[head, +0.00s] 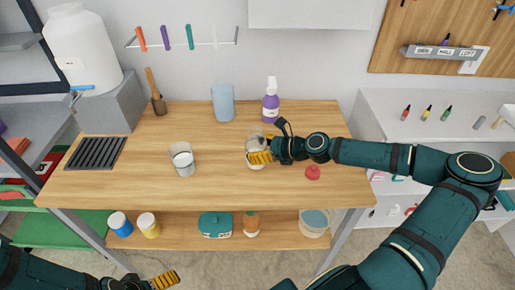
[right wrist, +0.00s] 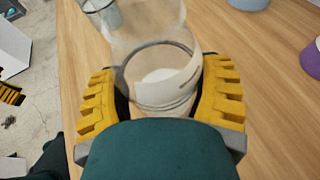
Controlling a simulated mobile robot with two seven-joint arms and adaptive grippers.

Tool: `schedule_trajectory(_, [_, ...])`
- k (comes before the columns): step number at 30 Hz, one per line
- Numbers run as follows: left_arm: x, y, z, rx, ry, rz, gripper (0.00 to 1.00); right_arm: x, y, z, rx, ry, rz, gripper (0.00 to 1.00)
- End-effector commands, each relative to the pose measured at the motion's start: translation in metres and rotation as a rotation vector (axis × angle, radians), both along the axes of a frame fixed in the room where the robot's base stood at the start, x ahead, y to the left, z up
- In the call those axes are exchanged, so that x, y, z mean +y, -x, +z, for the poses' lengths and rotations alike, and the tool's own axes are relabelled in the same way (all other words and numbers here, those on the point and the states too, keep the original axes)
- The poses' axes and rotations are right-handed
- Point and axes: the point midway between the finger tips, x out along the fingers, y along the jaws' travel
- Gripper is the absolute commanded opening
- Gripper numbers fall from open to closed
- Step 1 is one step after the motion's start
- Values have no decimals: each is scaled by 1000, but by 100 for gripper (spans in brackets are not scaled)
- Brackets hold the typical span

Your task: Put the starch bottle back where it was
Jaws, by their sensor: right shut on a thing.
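A clear container (head: 254,147) with white content at its bottom stands at or just above the tabletop, right of centre. I take it for the starch bottle; no lettering is readable. My right gripper (head: 262,157) is shut around its side. In the right wrist view the container (right wrist: 165,85) sits between the yellow finger pads, with a pale label and an open-looking top. A small red piece, maybe a cap (head: 312,172), lies on the table right of the gripper. My left gripper (head: 165,281) is low at the bottom edge, below the table; its opening is unclear.
A glass beaker with white content (head: 182,160), a blue cup (head: 223,103) and a purple spray bottle (head: 270,104) stand on the wooden table (head: 110,185). The lower shelf (head: 180,236) holds jars, a teal box and a bucket. The table's front middle is clear.

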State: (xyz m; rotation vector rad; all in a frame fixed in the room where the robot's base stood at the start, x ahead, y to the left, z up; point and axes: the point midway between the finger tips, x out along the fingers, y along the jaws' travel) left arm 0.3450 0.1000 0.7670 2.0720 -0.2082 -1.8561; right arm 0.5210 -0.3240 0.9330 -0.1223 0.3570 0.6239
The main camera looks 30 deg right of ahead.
Motion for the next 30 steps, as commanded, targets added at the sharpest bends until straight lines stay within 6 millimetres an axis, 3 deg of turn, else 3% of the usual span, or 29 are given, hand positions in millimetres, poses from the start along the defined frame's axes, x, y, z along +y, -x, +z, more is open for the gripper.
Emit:
schedule_trajectory(2, [0, 0, 1, 0, 0, 0, 100, 0, 0, -2, 0, -2, -1, 24])
schedule_trajectory(3, [0, 0, 0, 0, 0, 0, 100, 0, 0, -2, 1, -2, -1, 84])
schedule_trajectory(5, [0, 0, 0, -1, 0, 0, 100, 0, 0, -2, 1, -1, 0, 100])
schedule_trajectory(17, [0, 0, 2, -1, 0, 0, 100, -4, 4, 3, 2, -1, -2, 100])
schedule_trajectory(30, [1, -7, 22, -15, -4, 11, 100, -49, 66, 34, 2, 0, -6, 100])
